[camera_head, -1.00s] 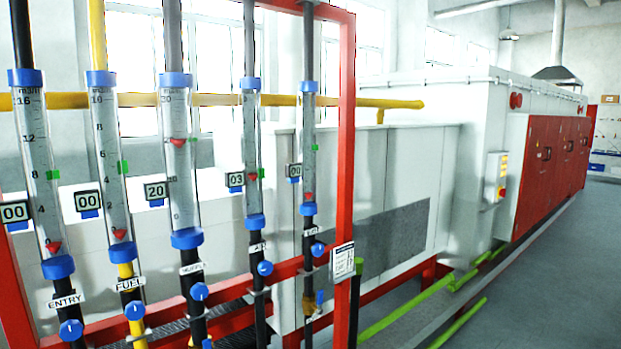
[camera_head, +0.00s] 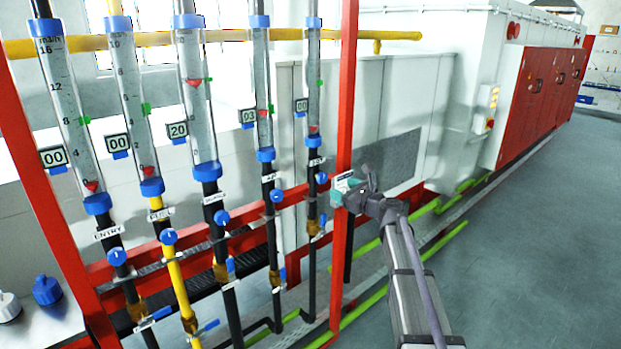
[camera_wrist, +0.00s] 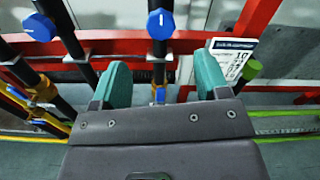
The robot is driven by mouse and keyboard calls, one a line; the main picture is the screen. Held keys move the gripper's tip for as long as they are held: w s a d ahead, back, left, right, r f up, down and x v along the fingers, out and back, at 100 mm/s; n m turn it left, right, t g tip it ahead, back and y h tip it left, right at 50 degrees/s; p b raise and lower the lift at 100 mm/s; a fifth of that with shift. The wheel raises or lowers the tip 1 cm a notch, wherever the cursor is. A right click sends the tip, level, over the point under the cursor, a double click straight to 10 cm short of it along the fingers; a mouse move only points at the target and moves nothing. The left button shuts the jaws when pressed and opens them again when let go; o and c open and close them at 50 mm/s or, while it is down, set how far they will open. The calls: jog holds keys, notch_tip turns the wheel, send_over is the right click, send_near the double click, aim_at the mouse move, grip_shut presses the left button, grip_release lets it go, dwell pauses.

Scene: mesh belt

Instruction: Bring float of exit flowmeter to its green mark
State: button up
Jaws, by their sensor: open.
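The exit flowmeter (camera_head: 314,75) is the rightmost of several upright tubes in the head view. Its red float (camera_head: 313,128) sits near the bottom, well below the green mark (camera_head: 319,83). Its display (camera_head: 301,105) reads 00. Its blue knob (camera_head: 321,178) is below the tube. My gripper (camera_head: 342,190) is right of that knob in the head view, by the red post. In the wrist view, my gripper (camera_wrist: 163,80) is open and empty. A blue knob, apparently the exit one (camera_wrist: 160,24), lies ahead between the teal fingers, apart from them.
A red post (camera_head: 345,100) with a white card (camera_wrist: 232,55) stands close to the right finger. A neighbouring blue knob (camera_wrist: 40,27) is at left. Pipes and a blue valve handle (camera_wrist: 160,95) lie below. The floor (camera_head: 520,240) at right is free.

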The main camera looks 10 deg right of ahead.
aim_at(324, 179)
jog(key=x, duration=1)
jog(key=shift+w+a+f, duration=0.1)
jog(key=shift+w+a, duration=0.1)
jog(key=shift+w, duration=0.15)
jog(key=shift+c, duration=0.3)
jog(key=c, duration=0.9)
